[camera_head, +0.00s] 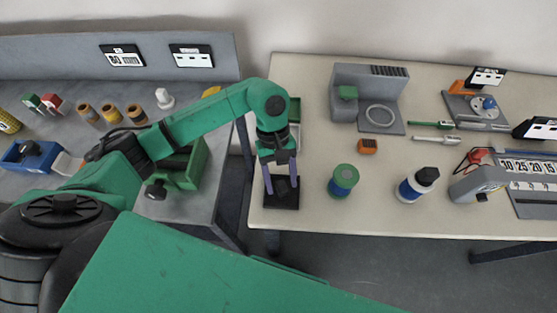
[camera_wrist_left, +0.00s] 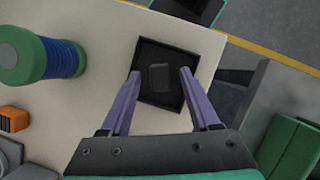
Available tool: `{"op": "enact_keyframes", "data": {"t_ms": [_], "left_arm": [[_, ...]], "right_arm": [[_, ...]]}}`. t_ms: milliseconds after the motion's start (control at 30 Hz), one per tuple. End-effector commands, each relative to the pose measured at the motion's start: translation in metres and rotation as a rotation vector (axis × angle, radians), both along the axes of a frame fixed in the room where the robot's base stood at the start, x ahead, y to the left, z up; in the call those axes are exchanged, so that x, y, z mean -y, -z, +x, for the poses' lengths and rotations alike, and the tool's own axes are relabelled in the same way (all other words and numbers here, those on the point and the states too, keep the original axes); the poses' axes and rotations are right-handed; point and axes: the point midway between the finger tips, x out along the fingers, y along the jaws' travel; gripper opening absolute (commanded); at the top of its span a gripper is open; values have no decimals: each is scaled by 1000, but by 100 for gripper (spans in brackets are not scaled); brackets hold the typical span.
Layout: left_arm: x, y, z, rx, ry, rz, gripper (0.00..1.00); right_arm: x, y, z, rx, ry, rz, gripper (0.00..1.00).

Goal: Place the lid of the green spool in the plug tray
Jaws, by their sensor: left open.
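The green spool (camera_head: 343,181) stands upright on the beige table, with green flanges and a blue winding. Its top shows no black plug. It also shows at the left of the left wrist view (camera_wrist_left: 40,56). The small square black plug tray (camera_head: 281,204) lies at the table's front left corner and shows in the left wrist view (camera_wrist_left: 148,43). A dark block, seemingly the lid (camera_wrist_left: 159,77), sits inside the tray. My left gripper (camera_head: 282,188) points down over the tray, its purple fingers open on either side of the block, with gaps visible. My right gripper is out of view.
A second blue spool with a black plug (camera_head: 418,185) stands to the right. A small orange block (camera_head: 367,146) and a grey stand (camera_head: 369,98) are behind the green spool. A grey bench (camera_head: 220,62) with a green bin (camera_head: 187,167) is at the left, across a gap.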

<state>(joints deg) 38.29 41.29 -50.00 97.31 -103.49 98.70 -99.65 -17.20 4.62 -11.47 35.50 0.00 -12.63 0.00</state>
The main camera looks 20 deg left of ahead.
Motion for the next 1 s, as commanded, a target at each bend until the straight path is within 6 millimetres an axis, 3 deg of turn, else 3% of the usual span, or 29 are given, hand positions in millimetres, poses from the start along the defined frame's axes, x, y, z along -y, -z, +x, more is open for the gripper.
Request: {"op": "enact_keyframes", "data": {"t_ms": [200, 400, 1000], "left_arm": [[-13, -47, 19, 9, -1, -1, 62], [-22, -85, 30, 4, -1, 0, 62], [-23, -95, 31, 1, 0, -1, 62]], "right_arm": [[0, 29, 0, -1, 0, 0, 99], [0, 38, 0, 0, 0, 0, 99], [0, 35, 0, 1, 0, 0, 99]]}}
